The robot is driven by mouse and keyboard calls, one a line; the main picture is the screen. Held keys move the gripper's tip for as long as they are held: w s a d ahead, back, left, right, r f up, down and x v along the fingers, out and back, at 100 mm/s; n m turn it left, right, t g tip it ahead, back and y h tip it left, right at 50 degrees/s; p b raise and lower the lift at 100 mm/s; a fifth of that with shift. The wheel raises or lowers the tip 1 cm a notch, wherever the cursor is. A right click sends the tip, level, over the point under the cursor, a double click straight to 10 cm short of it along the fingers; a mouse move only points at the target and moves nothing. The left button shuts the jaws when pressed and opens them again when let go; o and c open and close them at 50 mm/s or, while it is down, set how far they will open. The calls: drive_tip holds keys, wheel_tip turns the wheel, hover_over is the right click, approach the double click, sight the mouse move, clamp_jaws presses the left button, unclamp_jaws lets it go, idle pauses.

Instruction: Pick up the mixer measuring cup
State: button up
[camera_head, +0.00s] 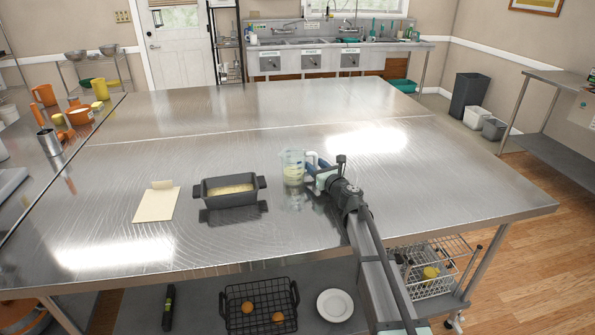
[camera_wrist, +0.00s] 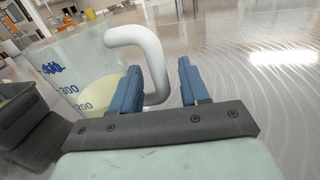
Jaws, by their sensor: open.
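The mixer measuring cup (camera_head: 292,170) is clear, with blue markings and pale yellow contents. It stands upright on the steel table, just right of a dark loaf pan. In the wrist view the cup (camera_wrist: 82,70) fills the left side, and its white handle (camera_wrist: 150,55) curves toward my gripper. My gripper (camera_head: 312,165) is at the right side of the cup. In the wrist view its two blue fingers (camera_wrist: 158,85) are apart, with the lower part of the handle showing near the left finger. I cannot tell whether the finger touches the handle.
The dark loaf pan (camera_head: 230,202) holds a pale yellow filling. A cream card or board (camera_head: 156,204) lies left of it. Orange and metal cups (camera_head: 48,142) stand on the left counter. The table (camera_head: 400,150) is clear behind and right of the cup.

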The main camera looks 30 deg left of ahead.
drive_tip(key=shift+w+a, duration=0.2)
drive_tip(key=shift+a, duration=0.15)
drive_tip(key=shift+c, duration=0.3)
clamp_jaws()
